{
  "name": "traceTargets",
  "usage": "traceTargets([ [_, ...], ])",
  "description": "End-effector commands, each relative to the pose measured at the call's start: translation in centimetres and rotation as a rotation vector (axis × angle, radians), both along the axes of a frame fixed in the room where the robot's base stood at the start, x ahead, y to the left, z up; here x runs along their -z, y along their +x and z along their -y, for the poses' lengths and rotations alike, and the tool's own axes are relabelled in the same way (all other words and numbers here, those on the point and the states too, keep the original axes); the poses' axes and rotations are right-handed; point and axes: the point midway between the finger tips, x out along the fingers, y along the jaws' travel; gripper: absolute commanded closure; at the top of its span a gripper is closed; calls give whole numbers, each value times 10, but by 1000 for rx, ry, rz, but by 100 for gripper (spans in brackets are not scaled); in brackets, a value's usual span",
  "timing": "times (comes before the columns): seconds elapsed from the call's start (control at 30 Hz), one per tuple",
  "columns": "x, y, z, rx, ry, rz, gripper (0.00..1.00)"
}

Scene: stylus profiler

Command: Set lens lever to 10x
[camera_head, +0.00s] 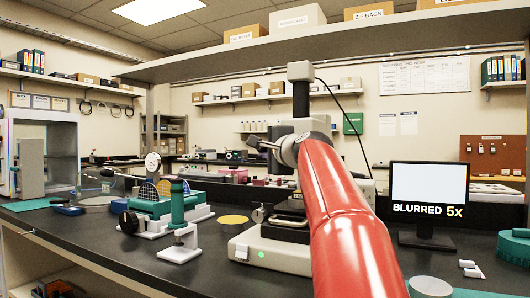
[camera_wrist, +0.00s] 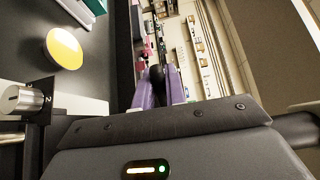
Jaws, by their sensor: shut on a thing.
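The stylus profiler (camera_head: 275,252) stands on the dark bench, its column and head partly hidden behind my red arm. The monitor (camera_head: 428,190) to its right reads "BLURRED 5x". In the wrist view, the purple fingers of my gripper (camera_wrist: 158,88) are closed around a small round black knob (camera_wrist: 157,72), which looks like the end of the lens lever. The rest of the lever is hidden. In the head view my gripper (camera_head: 258,145) is at the left side of the profiler's head, and the knob cannot be made out there.
A silver knob (camera_wrist: 25,98) sticks out of the profiler's side in the wrist view. A yellow disc (camera_head: 233,220) lies on the bench to the left. A green-and-white stand (camera_head: 179,225) is farther left. A shelf (camera_head: 340,40) with boxes runs overhead.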

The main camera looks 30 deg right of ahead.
Motion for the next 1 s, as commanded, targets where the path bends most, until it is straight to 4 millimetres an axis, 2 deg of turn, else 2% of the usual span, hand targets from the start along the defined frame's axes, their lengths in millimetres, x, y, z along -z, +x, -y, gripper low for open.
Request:
traceTargets([
  [0.07, 6, -6, 4, -44, 4, 0, 100],
  [0.43, 0, -41, 9, -343, 4, -1, 100],
  [0.87, 1, -47, 9, -388, 0, 2, 100],
  [0.9, 1, -47, 9, -388, 0, 2, 82],
  [1.0, 1, -47, 9, -388, 0, 2, 69],
])
